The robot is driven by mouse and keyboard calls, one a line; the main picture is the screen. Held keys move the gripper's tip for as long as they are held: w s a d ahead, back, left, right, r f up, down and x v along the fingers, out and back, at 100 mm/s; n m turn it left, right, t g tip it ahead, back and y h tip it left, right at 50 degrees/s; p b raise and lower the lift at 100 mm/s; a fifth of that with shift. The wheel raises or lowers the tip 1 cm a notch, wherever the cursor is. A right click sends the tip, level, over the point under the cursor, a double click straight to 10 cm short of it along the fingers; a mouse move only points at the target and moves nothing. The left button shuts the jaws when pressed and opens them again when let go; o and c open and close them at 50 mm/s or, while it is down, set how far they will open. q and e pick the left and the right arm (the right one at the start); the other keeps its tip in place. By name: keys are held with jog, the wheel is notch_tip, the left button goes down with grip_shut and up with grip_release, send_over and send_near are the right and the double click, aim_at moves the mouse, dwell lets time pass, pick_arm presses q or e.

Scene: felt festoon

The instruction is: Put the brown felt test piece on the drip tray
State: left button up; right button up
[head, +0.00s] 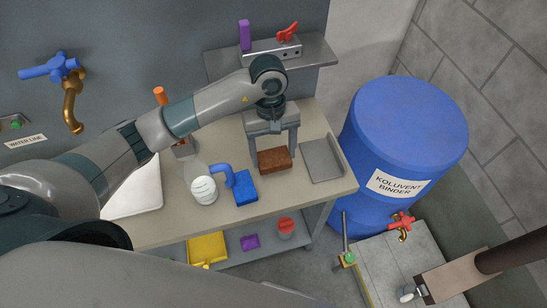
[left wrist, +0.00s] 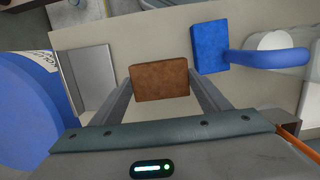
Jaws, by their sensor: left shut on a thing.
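The brown felt test piece (head: 274,161) is a thick rectangular block. My left gripper (head: 274,154) points down over the table and is shut on it, one finger at each side. The piece also shows between the fingers in the left wrist view (left wrist: 161,77). I cannot tell whether it touches the table or hangs just above it. The drip tray (head: 322,160) is a flat grey tray at the table's right end, just right of the piece and apart from it. It also shows in the left wrist view (left wrist: 90,75) and looks empty. My right gripper is not in view.
A blue drum (head: 400,130) stands close beyond the table's right edge. A wall shelf (head: 310,54) holds small items behind.

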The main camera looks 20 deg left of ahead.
aim_at(273, 155)
pick_arm(q)
jog(key=shift+f+p, duration=0.3)
jog(key=shift+p, duration=0.1)
jog(key=shift+f+p, duration=0.85)
jog(key=shift+f, duration=0.85)
jog(key=shift+f+b, duration=0.15)
jog(key=shift+b, duration=0.2)
jog(key=o, duration=1)
jog(key=shift+o, duration=0.2)
